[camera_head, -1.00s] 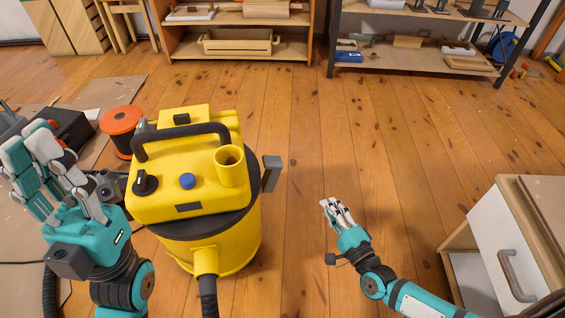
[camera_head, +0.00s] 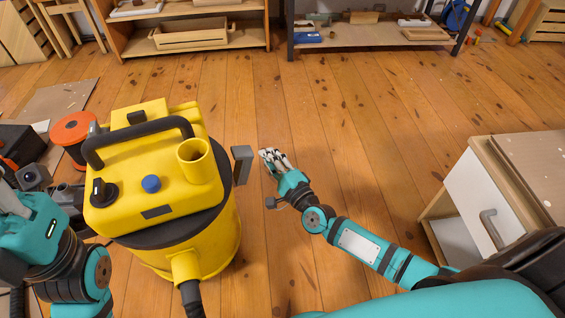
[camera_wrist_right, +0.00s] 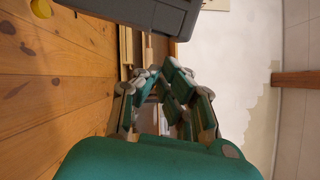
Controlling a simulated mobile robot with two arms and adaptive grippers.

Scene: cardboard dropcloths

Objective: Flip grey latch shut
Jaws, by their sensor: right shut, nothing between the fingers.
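The grey latch (camera_head: 242,165) sticks out from the right side of the yellow vacuum (camera_head: 160,190), just under its dark rim. It stands out from the body as a flat tilted plate. In the right wrist view the latch (camera_wrist_right: 150,14) is a large dark grey block at the top, ahead of the fingers. My right gripper (camera_head: 270,156) is shut and empty, just right of the latch, with a small gap between them in the head view. Its fingers also show in the right wrist view (camera_wrist_right: 160,85). My left gripper is mostly cut off at the left edge.
An orange spool (camera_head: 75,130) stands left of the vacuum. A white-fronted cabinet (camera_head: 490,200) stands at the right. Shelves (camera_head: 190,35) line the back. The wooden floor between the vacuum and cabinet is clear. A hose (camera_head: 192,298) leaves the vacuum's front.

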